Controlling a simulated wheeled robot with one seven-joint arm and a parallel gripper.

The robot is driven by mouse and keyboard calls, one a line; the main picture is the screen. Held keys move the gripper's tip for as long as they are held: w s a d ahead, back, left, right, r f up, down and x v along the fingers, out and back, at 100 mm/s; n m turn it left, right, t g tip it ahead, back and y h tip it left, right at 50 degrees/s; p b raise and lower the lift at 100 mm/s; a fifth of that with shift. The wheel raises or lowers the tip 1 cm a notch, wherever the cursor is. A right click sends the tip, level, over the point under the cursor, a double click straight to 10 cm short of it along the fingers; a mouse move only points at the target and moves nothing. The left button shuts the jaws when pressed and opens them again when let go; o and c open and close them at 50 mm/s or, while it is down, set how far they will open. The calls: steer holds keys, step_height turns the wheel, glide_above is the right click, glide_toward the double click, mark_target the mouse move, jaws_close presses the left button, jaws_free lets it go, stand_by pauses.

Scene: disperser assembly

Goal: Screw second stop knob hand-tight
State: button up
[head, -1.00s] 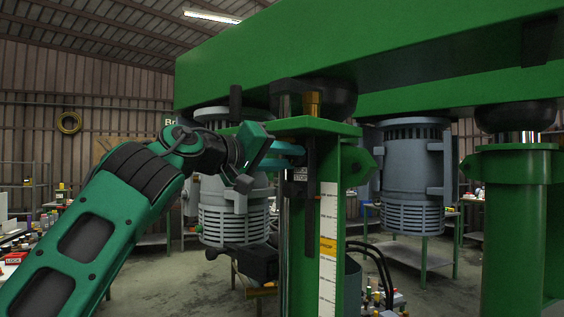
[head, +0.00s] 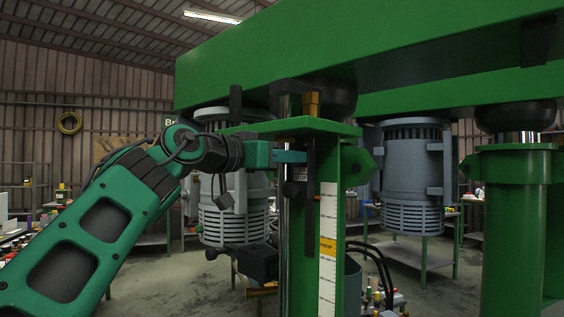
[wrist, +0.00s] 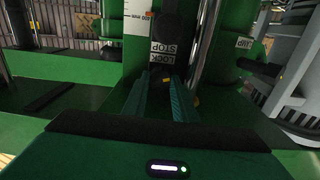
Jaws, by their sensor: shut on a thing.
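My gripper (head: 303,157) is level at the upper end of the dark stop block (head: 301,173) on the green column. In the wrist view its two teal fingers (wrist: 163,82) reach to the block's white label (wrist: 163,65), which reads LOCK STOP upside down. The jaws are closed on a small dark part between the fingertips, taken to be the second stop knob; the fingers mostly hide it. Another dark round knob (head: 290,190) sits lower on the block, clear of the fingers; it shows above the label in the wrist view (wrist: 172,27).
A bright vertical rod (head: 284,235) stands just left of the block. A white scale (head: 328,245) runs down the green column (head: 350,220). The green beam (head: 370,65) spans overhead. A grey motor (head: 237,205) hangs behind my arm.

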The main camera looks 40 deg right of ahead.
steer(key=m, duration=0.7)
steer(key=shift+w+a, duration=0.15)
steer(key=shift+w, duration=0.05)
steer(key=m, duration=0.3)
steer(key=shift+m, duration=2)
steer(key=o, duration=1)
steer(key=shift+o, duration=0.2)
steer(key=shift+s, duration=0.1)
steer(key=shift+m, duration=0.3)
steer(key=s+a, duration=0.1)
steer(key=a, duration=0.9)
steer(key=shift+s+a+f, duration=0.15)
steer(key=shift+a, duration=0.1)
